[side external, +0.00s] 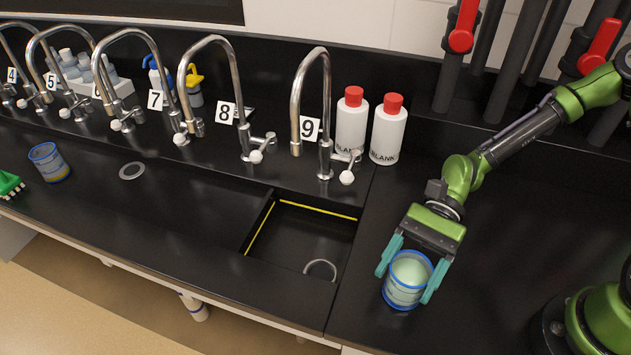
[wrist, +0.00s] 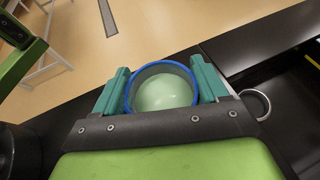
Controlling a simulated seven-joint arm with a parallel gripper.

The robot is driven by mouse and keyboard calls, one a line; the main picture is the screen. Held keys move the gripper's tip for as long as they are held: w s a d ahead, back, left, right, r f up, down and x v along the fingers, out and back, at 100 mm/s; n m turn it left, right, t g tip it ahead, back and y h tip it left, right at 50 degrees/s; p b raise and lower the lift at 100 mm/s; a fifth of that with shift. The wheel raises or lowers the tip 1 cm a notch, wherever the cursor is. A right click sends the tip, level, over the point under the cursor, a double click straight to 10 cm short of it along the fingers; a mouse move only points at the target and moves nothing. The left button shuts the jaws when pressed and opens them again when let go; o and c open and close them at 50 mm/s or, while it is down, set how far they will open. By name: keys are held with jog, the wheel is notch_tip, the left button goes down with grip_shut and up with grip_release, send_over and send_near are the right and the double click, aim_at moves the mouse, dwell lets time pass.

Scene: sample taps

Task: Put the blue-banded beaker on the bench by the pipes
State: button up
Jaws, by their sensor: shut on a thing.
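The blue-banded beaker (side external: 404,285) is clear with a blue rim and holds pale green liquid. It is upright at the black bench (side external: 480,300) right of the sink, below the pipes (side external: 490,40). My gripper (side external: 410,270) is shut on it, one teal finger on each side. I cannot tell whether its base touches the bench. In the wrist view the beaker (wrist: 163,92) sits between the two fingers. A second blue-rimmed beaker (side external: 50,165) with yellowish contents stands far left on the bench.
The sink (side external: 300,235) with a yellow-lined edge lies left of my gripper. Curved taps (side external: 310,90) and two red-capped white bottles (side external: 388,130) stand behind. A green brush (side external: 8,184) lies far left. Bare bench lies between my gripper and the pipes.

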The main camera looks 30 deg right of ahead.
jog(key=o, duration=1.3)
jog(key=shift+f, duration=0.1)
jog(key=shift+o, duration=0.2)
jog(key=w+d+r+n+t+h, duration=0.2)
jog(key=d+h, duration=0.2)
jog(key=d, duration=0.3)
jog(key=w+d+r+n+t+h, duration=0.1)
jog(key=d+r+h, duration=0.25)
jog(key=d, duration=0.35)
jog(key=s+d+r+n+t+h, duration=0.1)
jog(key=d+r+n+t, duration=0.1)
jog(key=r+t, duration=0.3)
jog(key=s+d+r+n+t+h, duration=0.1)
jog(key=d+r+n+t, duration=0.1)
jog(key=r+t, duration=0.3)
notch_tip(320, 180, up, 4)
jog(key=shift+s+f+n+h, duration=0.15)
jog(key=shift+n+h, duration=0.2)
jog(key=shift+n, duration=0.45)
